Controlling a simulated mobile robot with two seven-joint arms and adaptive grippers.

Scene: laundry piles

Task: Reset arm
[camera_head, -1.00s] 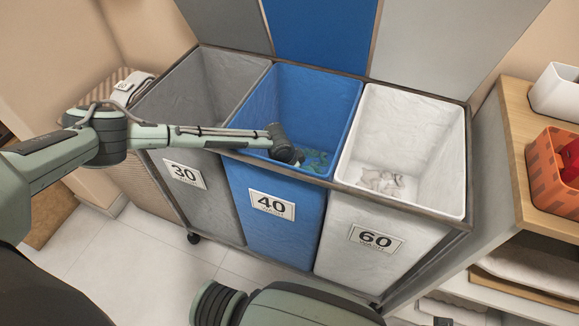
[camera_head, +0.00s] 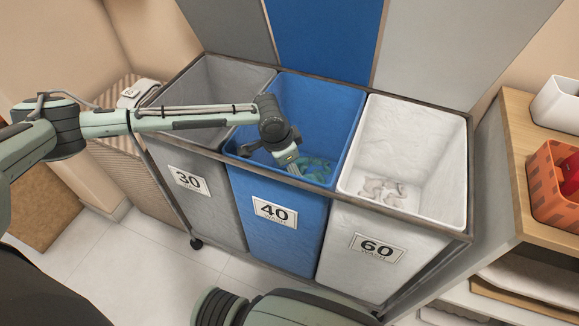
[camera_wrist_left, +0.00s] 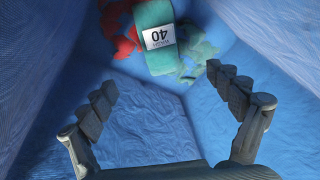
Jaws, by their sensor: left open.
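My left gripper (camera_head: 272,160) hangs at the mouth of the blue bin marked 40 (camera_head: 262,250). In the left wrist view the gripper (camera_wrist_left: 162,84) has its fingers spread wide with nothing between them. At the bottom of the blue bin lie a teal folded cloth with a 40 label (camera_wrist_left: 154,55), a red cloth (camera_wrist_left: 122,42) and a green patterned cloth (camera_wrist_left: 198,52). Teal-green cloth (camera_head: 316,170) also shows in the head view, partly hidden by the gripper. My right gripper is out of view.
A grey bin marked 30 (camera_head: 207,215) stands left of the blue one. A white bin marked 60 (camera_head: 345,245) with pale cloth (camera_head: 383,189) stands right. A metal frame surrounds the bins. A wooden shelf (camera_head: 520,130) with an orange basket (camera_head: 549,200) is at right.

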